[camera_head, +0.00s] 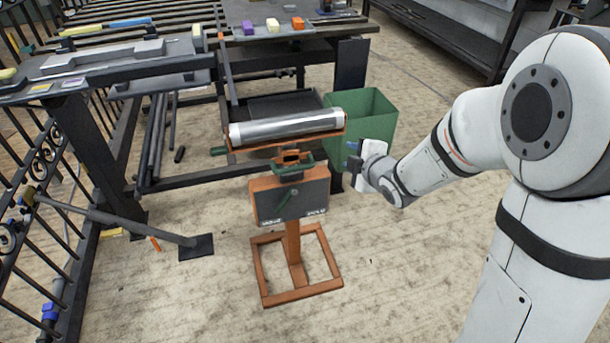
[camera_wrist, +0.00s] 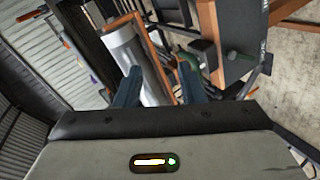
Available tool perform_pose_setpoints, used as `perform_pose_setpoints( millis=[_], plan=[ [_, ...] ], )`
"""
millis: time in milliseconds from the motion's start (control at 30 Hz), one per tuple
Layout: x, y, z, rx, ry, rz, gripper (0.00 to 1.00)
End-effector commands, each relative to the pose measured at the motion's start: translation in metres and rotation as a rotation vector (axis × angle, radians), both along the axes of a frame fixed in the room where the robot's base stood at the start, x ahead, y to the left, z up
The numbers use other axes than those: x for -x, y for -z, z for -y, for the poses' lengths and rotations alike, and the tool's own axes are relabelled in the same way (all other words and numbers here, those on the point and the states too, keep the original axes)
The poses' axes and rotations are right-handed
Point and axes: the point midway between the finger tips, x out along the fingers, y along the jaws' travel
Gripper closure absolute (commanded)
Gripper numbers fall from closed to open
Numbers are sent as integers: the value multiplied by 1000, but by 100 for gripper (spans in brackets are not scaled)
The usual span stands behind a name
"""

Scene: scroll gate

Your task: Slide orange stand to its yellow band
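The orange stand (camera_head: 292,240) stands upright on the floor at the middle of the head view, on a square orange frame base. It carries a silver roller (camera_head: 286,127) on top and a dark panel with a green handle (camera_head: 289,171) below. My gripper (camera_head: 351,158) is just right of the stand, below the roller's right end, apparently apart from it. In the wrist view my gripper (camera_wrist: 158,75) shows two separated dark blue fingers. The roller (camera_wrist: 137,62) lies beyond them, and nothing is clearly held. A small yellow strip (camera_head: 111,232) lies on the floor at left; I cannot tell if it is the band.
A green bin (camera_head: 372,115) stands behind my gripper. A dark workbench (camera_head: 110,70) with bars and coloured blocks fills the back left. A black iron gate (camera_head: 30,200) and a floor bar (camera_head: 130,221) are at left. The floor in front is clear.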

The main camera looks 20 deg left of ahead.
Motion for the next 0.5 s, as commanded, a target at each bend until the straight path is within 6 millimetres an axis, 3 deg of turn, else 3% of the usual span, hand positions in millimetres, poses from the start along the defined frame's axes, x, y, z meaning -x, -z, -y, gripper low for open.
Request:
perform_pose_setpoints(
  millis=[33,133,300,500],
  plan=[
    [1,38,-22,6,-91,56,64],
    [7,64,-54,3,-235,170,64],
    [17,83,-84,-16,-370,290,64],
    [13,87,-101,-23,-404,324,64]
  ],
)
